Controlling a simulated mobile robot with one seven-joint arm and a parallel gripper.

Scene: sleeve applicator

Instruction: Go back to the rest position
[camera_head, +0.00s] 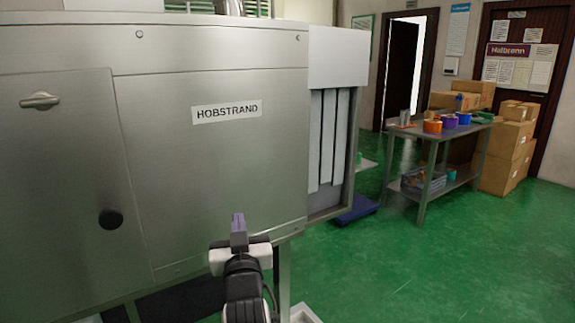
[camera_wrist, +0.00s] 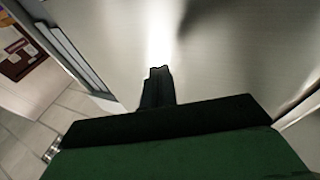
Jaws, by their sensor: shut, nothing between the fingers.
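My gripper (camera_head: 238,222) is low in the middle of the head view, at the end of my dark arm. Its fingers are together, with nothing between them, and point up and away. Behind it is the steel machine (camera_head: 215,150) with a HOBSTRAND label (camera_head: 226,111). I cannot tell how wide the gap between fingers and panel is. In the wrist view the closed fingers (camera_wrist: 158,85) stand in front of the blurred steel panel (camera_wrist: 240,50). The black knob (camera_head: 110,219) and the latch handle (camera_head: 40,101) are on the machine's left door.
White strips (camera_head: 327,130) hang at the machine's right end. A steel table (camera_head: 445,128) with coloured tape rolls stands at the right, before stacked cardboard boxes (camera_head: 505,155). A blue platform (camera_head: 357,209) lies on the floor. Green floor (camera_head: 430,270) is clear at the front right.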

